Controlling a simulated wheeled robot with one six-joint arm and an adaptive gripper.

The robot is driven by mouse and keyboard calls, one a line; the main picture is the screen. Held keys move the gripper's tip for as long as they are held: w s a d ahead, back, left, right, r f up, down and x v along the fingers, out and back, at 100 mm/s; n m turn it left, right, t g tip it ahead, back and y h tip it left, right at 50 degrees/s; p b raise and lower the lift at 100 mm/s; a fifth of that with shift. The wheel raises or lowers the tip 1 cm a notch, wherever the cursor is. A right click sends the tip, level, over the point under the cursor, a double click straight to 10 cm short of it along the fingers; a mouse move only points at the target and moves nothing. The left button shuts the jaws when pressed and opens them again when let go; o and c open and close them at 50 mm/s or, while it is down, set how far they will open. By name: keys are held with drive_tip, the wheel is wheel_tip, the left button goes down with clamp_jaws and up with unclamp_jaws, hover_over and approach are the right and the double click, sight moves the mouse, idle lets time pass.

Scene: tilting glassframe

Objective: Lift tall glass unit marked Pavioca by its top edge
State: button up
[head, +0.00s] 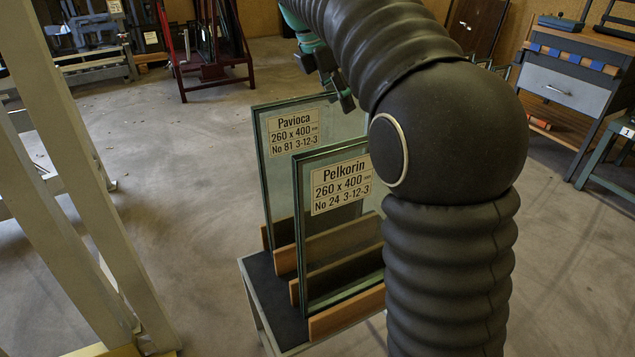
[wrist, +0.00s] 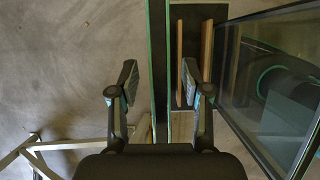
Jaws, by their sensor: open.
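The tall glass unit marked Pavioca (head: 285,175) stands upright behind a second unit marked Pelkorin (head: 318,235) in the head view. My gripper (head: 338,92) is at the Pavioca unit's top edge, partly hidden by my arm. In the wrist view my gripper (wrist: 158,78) is open, with a finger on each side of a dark, green-lined edge (wrist: 158,35), which looks like the Pavioca unit's top edge. A gap shows on both sides, and the fingers seem not to touch it. Finger depth along the glass is unclear.
Both units stand in wooden slats (head: 345,312) on a dark-topped stand (head: 262,275). The other glass pane (wrist: 265,75) is close right of my fingers in the wrist view. A pale frame post (head: 75,170) rises at left; a grey cabinet (head: 570,85) stands at back right.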

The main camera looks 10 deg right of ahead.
drive_tip(key=shift+x, duration=0.8)
clamp_jaws()
drive_tip(key=shift+r, duration=0.15)
drive_tip(key=shift+r, duration=0.1)
